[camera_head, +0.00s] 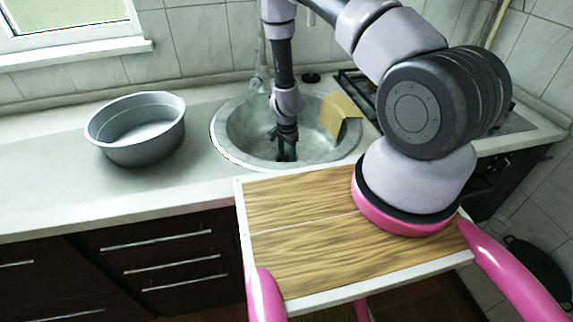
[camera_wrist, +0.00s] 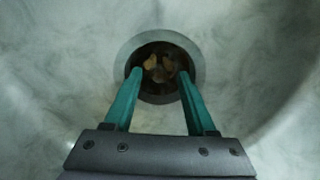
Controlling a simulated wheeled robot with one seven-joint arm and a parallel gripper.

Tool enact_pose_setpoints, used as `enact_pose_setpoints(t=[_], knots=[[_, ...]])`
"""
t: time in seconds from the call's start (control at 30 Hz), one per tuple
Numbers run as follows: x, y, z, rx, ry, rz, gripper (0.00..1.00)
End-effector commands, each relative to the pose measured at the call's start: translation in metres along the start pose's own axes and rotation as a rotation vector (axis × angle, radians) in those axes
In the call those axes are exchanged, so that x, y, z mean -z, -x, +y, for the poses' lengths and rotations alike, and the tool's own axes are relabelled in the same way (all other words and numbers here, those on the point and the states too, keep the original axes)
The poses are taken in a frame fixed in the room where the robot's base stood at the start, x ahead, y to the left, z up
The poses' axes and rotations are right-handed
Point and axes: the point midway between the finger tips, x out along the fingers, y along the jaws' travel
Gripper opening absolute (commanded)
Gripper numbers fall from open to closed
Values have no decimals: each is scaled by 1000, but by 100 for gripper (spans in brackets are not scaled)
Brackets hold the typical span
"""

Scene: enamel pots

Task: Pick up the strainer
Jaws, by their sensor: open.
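The strainer (camera_wrist: 158,63) appears to be the round dark piece with brown bits inside the grey drain ring (camera_wrist: 199,65), at the bottom of the sink (camera_head: 232,147). My gripper (camera_wrist: 160,74) is open, with its two teal fingers apart and pointing down at the drain. Their tips overlap the left and right sides of the dark opening in the wrist view. No contact is visible, and I cannot tell their height above it. In the head view my gripper (camera_head: 286,151) is low inside the sink and largely hides the drain.
A grey round pan (camera_head: 137,128) stands on the counter left of the sink. A yellow cloth or sponge-like piece (camera_head: 340,115) hangs over the sink's right rim. The faucet (camera_head: 258,80) rises behind the sink, and a stove (camera_head: 358,88) is at the right.

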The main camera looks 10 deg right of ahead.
Motion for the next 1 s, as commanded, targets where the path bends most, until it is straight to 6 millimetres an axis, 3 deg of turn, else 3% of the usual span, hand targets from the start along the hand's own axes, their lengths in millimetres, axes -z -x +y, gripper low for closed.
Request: enact_pose_setpoints(t=[0.17,0.2,0.33,1.0], knots=[[0,0,0,0,0,0,56],[0,0,0,0,0,0,49],[0,0,0,0,0,0,0],[0,0,0,0,1,0,0]])
